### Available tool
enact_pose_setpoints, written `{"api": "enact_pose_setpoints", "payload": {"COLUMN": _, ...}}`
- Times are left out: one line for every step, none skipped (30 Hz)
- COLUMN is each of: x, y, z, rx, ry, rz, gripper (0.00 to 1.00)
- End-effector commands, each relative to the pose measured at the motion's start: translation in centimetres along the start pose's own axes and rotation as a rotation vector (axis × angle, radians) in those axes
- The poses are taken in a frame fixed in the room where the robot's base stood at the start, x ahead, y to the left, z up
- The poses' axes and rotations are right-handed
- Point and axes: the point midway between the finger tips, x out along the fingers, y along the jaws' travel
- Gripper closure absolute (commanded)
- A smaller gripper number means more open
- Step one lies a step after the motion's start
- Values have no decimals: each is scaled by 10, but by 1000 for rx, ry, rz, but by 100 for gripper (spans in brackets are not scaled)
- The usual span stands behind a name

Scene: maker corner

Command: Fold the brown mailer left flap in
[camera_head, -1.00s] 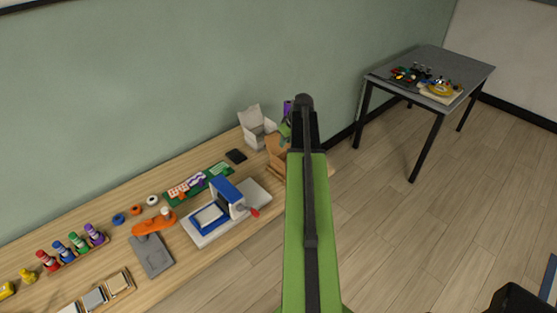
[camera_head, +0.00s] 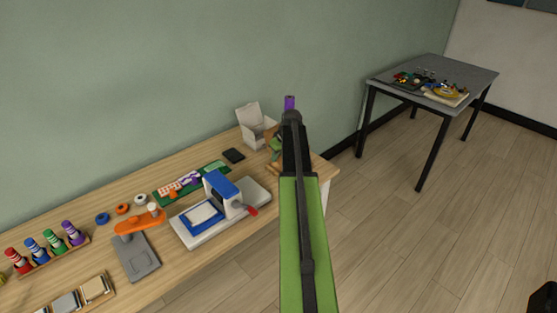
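The brown mailer (camera_head: 272,168) stands at the far right end of the wooden bench. Only slivers of its brown card show, because my green and black arm covers most of it. Its left flap cannot be made out. My gripper (camera_head: 280,145) is at the far end of the arm, at or just over the mailer. A green part shows left of the arm and a purple part above it. The fingertips are mostly hidden, so I cannot tell whether they are open or touching the card.
An open white box (camera_head: 252,136) stands just left of the mailer. A grey table (camera_head: 440,68) stands right; floor between is clear.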

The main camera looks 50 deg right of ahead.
Motion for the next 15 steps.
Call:
{"api": "enact_pose_setpoints", "payload": {"x": -1, "y": 0, "z": 0, "rx": 0, "ry": 0, "rz": 0, "gripper": 76}}
{"api": "enact_pose_setpoints", "payload": {"x": -1, "y": 0, "z": 0, "rx": 0, "ry": 0, "rz": 0, "gripper": 76}}
{"api": "enact_pose_setpoints", "payload": {"x": -1, "y": 0, "z": 0, "rx": 0, "ry": 0, "rz": 0, "gripper": 80}}
{"api": "enact_pose_setpoints", "payload": {"x": -1, "y": 0, "z": 0, "rx": 0, "ry": 0, "rz": 0, "gripper": 84}}
{"api": "enact_pose_setpoints", "payload": {"x": -1, "y": 0, "z": 0, "rx": 0, "ry": 0, "rz": 0, "gripper": 88}}
{"api": "enact_pose_setpoints", "payload": {"x": -1, "y": 0, "z": 0, "rx": 0, "ry": 0, "rz": 0, "gripper": 93}}
{"api": "enact_pose_setpoints", "payload": {"x": -1, "y": 0, "z": 0, "rx": 0, "ry": 0, "rz": 0, "gripper": 97}}
{"api": "enact_pose_setpoints", "payload": {"x": -1, "y": 0, "z": 0, "rx": 0, "ry": 0, "rz": 0, "gripper": 100}}
{"api": "enact_pose_setpoints", "payload": {"x": -1, "y": 0, "z": 0, "rx": 0, "ry": 0, "rz": 0, "gripper": 100}}
{"api": "enact_pose_setpoints", "payload": {"x": -1, "y": 0, "z": 0, "rx": 0, "ry": 0, "rz": 0, "gripper": 100}}
{"api": "enact_pose_setpoints", "payload": {"x": -1, "y": 0, "z": 0, "rx": 0, "ry": 0, "rz": 0, "gripper": 100}}
{"api": "enact_pose_setpoints", "payload": {"x": -1, "y": 0, "z": 0, "rx": 0, "ry": 0, "rz": 0, "gripper": 100}}
{"api": "enact_pose_setpoints", "payload": {"x": -1, "y": 0, "z": 0, "rx": 0, "ry": 0, "rz": 0, "gripper": 100}}
{"api": "enact_pose_setpoints", "payload": {"x": -1, "y": 0, "z": 0, "rx": 0, "ry": 0, "rz": 0, "gripper": 100}}
{"api": "enact_pose_setpoints", "payload": {"x": -1, "y": 0, "z": 0, "rx": 0, "ry": 0, "rz": 0, "gripper": 100}}
